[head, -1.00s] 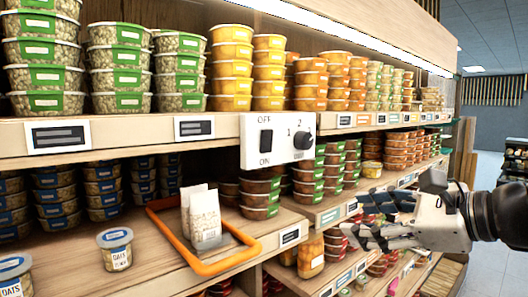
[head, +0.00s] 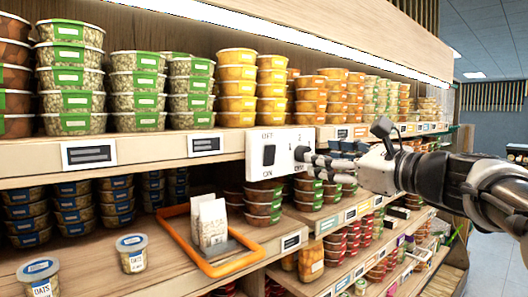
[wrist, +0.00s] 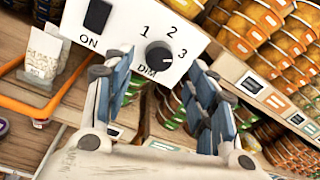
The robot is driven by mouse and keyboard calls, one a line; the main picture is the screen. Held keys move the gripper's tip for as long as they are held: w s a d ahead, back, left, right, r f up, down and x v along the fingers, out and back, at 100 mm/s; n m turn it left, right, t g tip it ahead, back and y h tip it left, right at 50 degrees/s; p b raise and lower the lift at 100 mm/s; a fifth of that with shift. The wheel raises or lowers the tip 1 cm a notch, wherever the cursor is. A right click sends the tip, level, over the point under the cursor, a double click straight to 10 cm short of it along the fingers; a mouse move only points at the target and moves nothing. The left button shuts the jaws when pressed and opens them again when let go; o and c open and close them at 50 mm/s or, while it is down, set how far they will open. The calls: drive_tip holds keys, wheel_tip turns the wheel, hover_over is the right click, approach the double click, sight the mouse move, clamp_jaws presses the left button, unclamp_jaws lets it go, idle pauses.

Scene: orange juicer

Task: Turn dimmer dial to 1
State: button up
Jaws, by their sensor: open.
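The dimmer dial (wrist: 160,55) is a black round knob on a white switch panel (wrist: 122,48), with the numbers 1, 2 and 3 around it and DIM below. Its pale pointer mark seems to face the upper right, around 2 to 3, but it is too small to be sure. The panel also shows in the head view (head: 283,142), on the shelf's front edge, with its dial mostly hidden by my fingers. My gripper (wrist: 160,76) is open, its dark-padded fingers spread left and right of the dial. I cannot tell whether they touch it.
A black ON/OFF rocker switch (head: 269,155) is on the panel's left part. Stacked food tubs (head: 237,88) fill the shelf above. Below stands an orange-rimmed tray (head: 180,240) with pale packets (head: 210,222). The aisle at right is open.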

sight(300, 150)
drive_tip(key=x, duration=0.4)
drive_tip(key=shift+w+a+p, duration=0.25)
drive_tip(key=shift+w+p, duration=0.05)
drive_tip(key=c, duration=1)
